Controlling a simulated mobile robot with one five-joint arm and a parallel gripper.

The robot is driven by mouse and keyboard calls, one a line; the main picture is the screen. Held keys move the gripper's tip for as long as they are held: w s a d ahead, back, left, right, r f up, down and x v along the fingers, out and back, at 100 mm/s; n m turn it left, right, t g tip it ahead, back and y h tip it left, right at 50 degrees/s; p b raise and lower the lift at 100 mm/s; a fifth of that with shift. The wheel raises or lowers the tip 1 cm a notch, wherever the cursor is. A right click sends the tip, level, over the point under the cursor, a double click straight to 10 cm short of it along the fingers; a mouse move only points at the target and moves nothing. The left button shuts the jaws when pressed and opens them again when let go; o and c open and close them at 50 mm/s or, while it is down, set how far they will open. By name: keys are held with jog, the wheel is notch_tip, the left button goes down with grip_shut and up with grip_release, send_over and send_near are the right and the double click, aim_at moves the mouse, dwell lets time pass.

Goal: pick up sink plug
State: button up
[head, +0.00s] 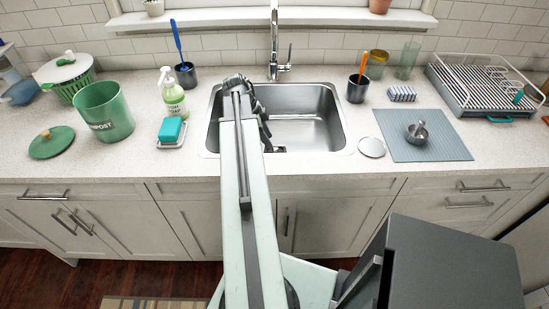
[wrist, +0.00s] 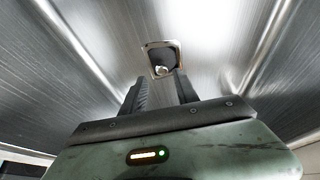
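My gripper (wrist: 160,82) is down in the steel sink (head: 308,100), its two fingers apart with nothing between them. Just past the fingertips in the wrist view is a small squarish light-rimmed fitting (wrist: 153,48) with a dark middle and a small pale round piece (wrist: 161,70) in it. This may be the drain with the sink plug; I cannot tell for sure.
Right of the sink are a flat metal disc (head: 372,147), a grey mat (head: 445,150) with a small metal piece (head: 417,133), and a dish rack (head: 482,82). Left are a soap bottle (head: 173,95), a sponge dish (head: 171,141) and a green compost bin (head: 105,112). The tap (head: 274,50) stands behind.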

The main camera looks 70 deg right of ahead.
aim_at(274, 147)
jog(key=shift+s+d+f, duration=0.1)
jog(key=shift+s+f, duration=0.1)
jog(key=shift+f, duration=0.45)
jog(key=shift+r, duration=0.1)
jog(key=b+x, duration=0.5)
jog(key=shift+d+f, duration=0.15)
jog(key=shift+f, duration=0.1)
jog(key=shift+r, duration=0.2)
grip_shut()
